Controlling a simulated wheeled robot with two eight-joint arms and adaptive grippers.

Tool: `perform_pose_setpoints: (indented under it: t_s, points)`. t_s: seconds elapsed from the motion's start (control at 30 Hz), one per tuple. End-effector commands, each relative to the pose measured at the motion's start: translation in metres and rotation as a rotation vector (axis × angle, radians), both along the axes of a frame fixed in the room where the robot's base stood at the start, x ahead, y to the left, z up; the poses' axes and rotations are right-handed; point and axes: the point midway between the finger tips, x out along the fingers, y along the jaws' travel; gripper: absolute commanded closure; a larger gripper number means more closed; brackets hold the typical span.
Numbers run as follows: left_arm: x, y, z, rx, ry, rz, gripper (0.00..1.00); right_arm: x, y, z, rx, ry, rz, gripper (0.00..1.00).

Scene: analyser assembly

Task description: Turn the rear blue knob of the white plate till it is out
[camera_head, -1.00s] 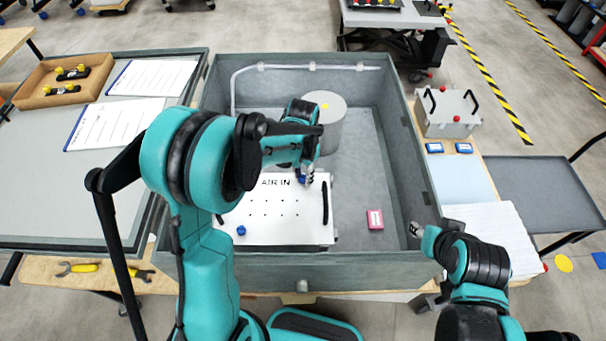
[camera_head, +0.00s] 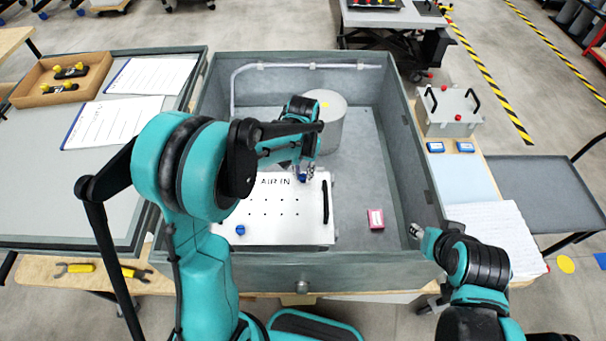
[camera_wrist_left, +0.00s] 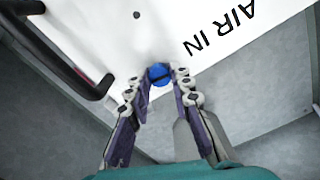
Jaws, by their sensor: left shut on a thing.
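The white plate (camera_head: 285,228) lies in the grey bin, with "AIR IN" printed near its rear edge and a black handle (camera_head: 325,202) at its right. The rear blue knob (camera_head: 302,178) is at the plate's rear edge. It also shows in the left wrist view (camera_wrist_left: 158,74). My left gripper (camera_wrist_left: 160,84) is shut on this knob, one finger on each side of it. In the head view the left gripper (camera_head: 304,174) reaches down over the rear edge. A front blue knob (camera_head: 240,230) sits at the plate's front left. My right gripper (camera_head: 416,231) is empty near the bin's right wall; its jaws are too small to read.
A grey cylinder (camera_head: 326,124) stands in the bin behind the plate. A pink box (camera_head: 375,219) lies on the bin floor to the right. The bin's walls (camera_head: 412,150) surround the work. A grey box with black handles (camera_head: 447,110) stands outside on the right.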

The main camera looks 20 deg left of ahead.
Motion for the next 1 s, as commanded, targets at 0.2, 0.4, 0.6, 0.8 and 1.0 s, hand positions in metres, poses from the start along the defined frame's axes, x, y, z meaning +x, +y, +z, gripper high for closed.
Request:
perform_pose_setpoints:
  t_s: [0.2,0.4,0.6,0.8,1.0]
  points:
    - [-0.0001,0.0002,-0.0001,0.000,0.000,0.114,1.00,0.0000,0.0000,-0.0043,0.000,0.000,0.000,0.60]
    - [0.0000,0.0003,0.0004,0.000,0.000,0.172,1.00,0.0001,0.0000,-0.0056,0.000,0.000,0.000,0.60]
    - [0.0001,0.0003,0.0006,0.000,0.000,0.190,1.00,0.0000,0.0000,-0.0058,0.000,0.000,0.000,0.60]
    - [0.0001,0.0002,0.0006,0.000,0.000,0.189,1.00,0.0000,0.0000,-0.0057,0.000,0.000,0.000,0.60]
    - [0.0001,0.0002,0.0006,0.000,0.000,0.189,0.57,0.0000,0.0000,-0.0057,0.000,0.000,0.000,0.60]
